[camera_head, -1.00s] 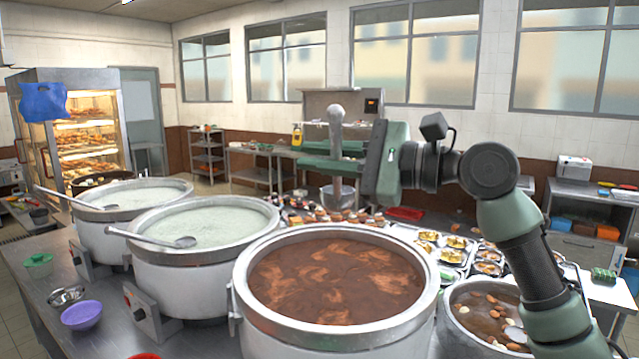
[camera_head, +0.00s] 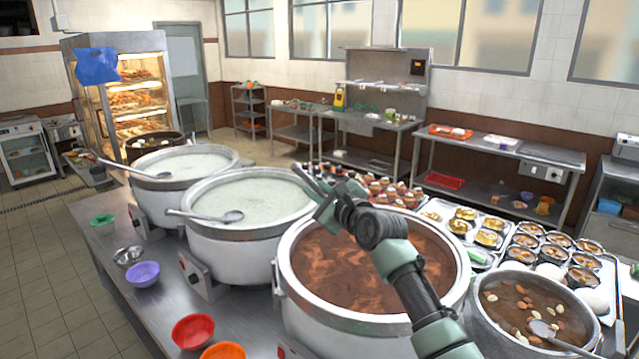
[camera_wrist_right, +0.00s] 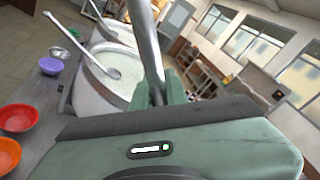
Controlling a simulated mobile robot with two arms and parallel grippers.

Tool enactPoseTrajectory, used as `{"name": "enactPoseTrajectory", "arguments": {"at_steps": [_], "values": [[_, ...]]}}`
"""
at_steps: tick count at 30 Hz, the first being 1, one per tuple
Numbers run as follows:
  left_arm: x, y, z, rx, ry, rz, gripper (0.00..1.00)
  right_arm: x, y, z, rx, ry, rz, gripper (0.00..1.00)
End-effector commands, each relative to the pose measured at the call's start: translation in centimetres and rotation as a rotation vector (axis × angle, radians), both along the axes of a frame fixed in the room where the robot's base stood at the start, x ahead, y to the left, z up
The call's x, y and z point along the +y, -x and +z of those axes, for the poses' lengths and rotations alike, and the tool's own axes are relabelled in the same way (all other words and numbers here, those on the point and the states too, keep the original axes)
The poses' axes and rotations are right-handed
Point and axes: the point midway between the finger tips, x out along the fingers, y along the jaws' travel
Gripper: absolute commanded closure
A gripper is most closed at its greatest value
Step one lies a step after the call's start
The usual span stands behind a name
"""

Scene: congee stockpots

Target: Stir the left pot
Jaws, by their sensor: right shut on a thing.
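The left pot (camera_head: 183,162) is a large steel stockpot of pale congee at the far left of the row, with a ladle (camera_head: 135,170) resting across its rim. The middle pot (camera_head: 250,203) also holds pale congee and a ladle (camera_head: 205,215). My right gripper (camera_head: 318,190) is above the far rim of the brown-filled front pot (camera_head: 370,322), to the right of the middle pot. In the right wrist view it is shut on a grey metal rod-like utensil (camera_wrist_right: 148,45), whose far end is out of frame. My left gripper is not in view.
Purple (camera_head: 143,274), red (camera_head: 193,331) and orange (camera_head: 223,351) bowls stand along the counter's near edge. A pot of brown soup (camera_head: 530,310) is at right. Trays of food (camera_head: 470,230) lie behind the front pot. Open floor (camera_head: 40,260) is at left.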

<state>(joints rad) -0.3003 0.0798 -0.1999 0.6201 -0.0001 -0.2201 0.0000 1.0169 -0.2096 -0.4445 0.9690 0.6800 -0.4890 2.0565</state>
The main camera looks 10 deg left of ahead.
Motion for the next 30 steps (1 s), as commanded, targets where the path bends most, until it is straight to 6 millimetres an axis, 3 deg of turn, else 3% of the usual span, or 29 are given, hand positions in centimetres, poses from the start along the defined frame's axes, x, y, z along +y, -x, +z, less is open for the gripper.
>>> {"name": "enactPoseTrajectory", "arguments": {"at_steps": [22, 30], "values": [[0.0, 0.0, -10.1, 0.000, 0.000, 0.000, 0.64, -0.1, 0.0, -9.6, -0.003, 0.001, 0.000, 1.00], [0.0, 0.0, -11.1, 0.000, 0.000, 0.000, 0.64, 0.0, 0.1, -12.7, -0.001, -0.001, 0.001, 1.00]]}}
